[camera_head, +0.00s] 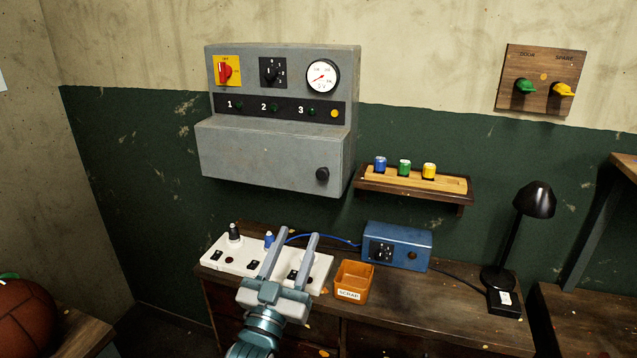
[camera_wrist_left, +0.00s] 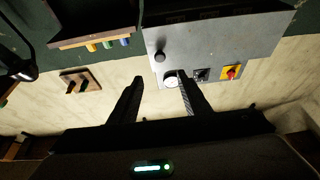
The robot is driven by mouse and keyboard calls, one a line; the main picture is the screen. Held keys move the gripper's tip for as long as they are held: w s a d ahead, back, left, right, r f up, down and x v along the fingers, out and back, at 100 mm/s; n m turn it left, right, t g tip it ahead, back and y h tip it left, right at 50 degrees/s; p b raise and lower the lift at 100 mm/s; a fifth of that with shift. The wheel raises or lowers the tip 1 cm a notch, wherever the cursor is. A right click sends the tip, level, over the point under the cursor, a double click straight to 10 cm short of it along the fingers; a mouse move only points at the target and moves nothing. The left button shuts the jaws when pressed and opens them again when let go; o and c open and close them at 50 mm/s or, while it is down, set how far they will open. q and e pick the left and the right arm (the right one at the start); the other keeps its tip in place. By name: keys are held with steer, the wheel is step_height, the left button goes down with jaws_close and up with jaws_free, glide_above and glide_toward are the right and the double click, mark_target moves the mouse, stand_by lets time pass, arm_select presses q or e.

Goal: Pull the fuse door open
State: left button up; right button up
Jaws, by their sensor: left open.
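The fuse door (camera_head: 262,158) is the grey lower front of the wall-mounted metal box (camera_head: 285,60). It looks shut, with a round black knob (camera_head: 322,174) at its lower right. In the left wrist view, which is upside down, the knob (camera_wrist_left: 160,57) shows on the grey panel, ahead of the fingers. My left gripper (camera_head: 297,236) is open and empty. It is below the door, over the white switch board, and apart from the knob. My right gripper is not in view.
A shelf (camera_head: 415,190) with blue, green and yellow fuses is right of the box. On the bench stand a white board (camera_head: 225,262), an orange scrap bin (camera_head: 352,281), a blue box (camera_head: 397,245) and a black lamp (camera_head: 533,200). The wall before the door is clear.

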mark_target(321, 177)
arm_select(q)
steer(key=p+x, duration=0.5)
steer(key=x, duration=1.1)
steer(key=shift+w+r, duration=0.1)
steer(key=shift+w, duration=0.05)
jaws_close()
